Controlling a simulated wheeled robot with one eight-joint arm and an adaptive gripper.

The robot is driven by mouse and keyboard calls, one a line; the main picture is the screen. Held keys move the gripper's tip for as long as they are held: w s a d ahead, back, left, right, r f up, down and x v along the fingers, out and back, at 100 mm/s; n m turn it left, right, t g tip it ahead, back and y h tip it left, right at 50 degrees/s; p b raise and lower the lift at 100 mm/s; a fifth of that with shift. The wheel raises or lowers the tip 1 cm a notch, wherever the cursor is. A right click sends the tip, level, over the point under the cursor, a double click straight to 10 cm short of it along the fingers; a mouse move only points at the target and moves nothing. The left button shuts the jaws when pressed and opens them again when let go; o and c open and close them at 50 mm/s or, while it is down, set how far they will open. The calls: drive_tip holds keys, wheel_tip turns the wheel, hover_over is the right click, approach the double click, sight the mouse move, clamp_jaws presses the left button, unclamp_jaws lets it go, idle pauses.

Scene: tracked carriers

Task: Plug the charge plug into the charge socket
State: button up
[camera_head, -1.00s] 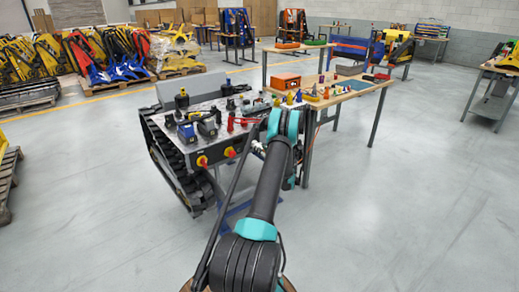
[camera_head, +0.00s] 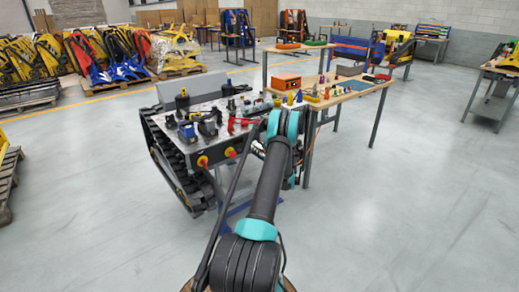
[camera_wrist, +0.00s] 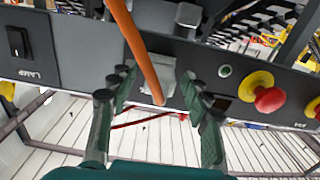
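In the wrist view my gripper (camera_wrist: 157,82) has its two dark green fingers apart, in front of a dark control panel (camera_wrist: 75,45). An orange cable-like piece (camera_wrist: 138,45) runs down from the top edge and ends between the fingers, with a gap to each finger. I cannot make out the charge plug for certain. In the head view my arm hides the gripper beside the tracked carrier (camera_head: 170,148).
A red and yellow knob (camera_wrist: 264,92) sticks out of the panel right of the fingers, with a round button (camera_wrist: 225,71) closer. A lamp switch (camera_wrist: 17,41) is at the left. A wooden workbench (camera_head: 350,93) with small parts stands right of the carrier.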

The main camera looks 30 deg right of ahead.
drive_tip(key=s, duration=1.2)
drive_tip(key=shift+d, duration=0.45)
